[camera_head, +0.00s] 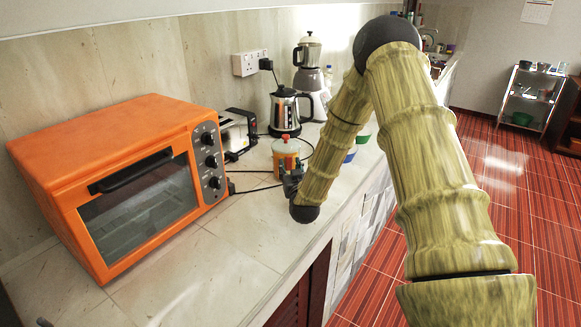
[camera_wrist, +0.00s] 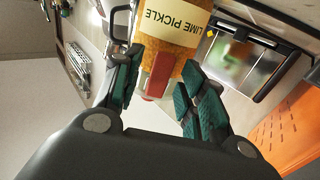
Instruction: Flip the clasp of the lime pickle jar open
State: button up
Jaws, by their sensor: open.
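The lime pickle jar (camera_head: 285,157) stands upright on the stone counter, with an orange body and a pale label. In the wrist view the jar (camera_wrist: 188,42) appears upside down, its label reading LIME PICKLE. A red clasp (camera_wrist: 160,74) shows on its near side, between my fingers. My gripper (camera_head: 291,178) is at the jar's near side, low in front of it. In the wrist view my gripper (camera_wrist: 160,68) is open, with teal-padded fingers on either side of the clasp. I cannot tell whether either finger touches it.
An orange toaster oven (camera_head: 130,180) stands to the left. Behind the jar are a toaster (camera_head: 236,132), a kettle (camera_head: 285,112) and a blender (camera_head: 311,78). Dark cables (camera_head: 262,187) lie near the jar. The front counter (camera_head: 215,262) is clear.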

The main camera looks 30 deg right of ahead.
jog(key=shift+w, duration=0.1)
grip_shut()
jog(key=shift+r, duration=0.15)
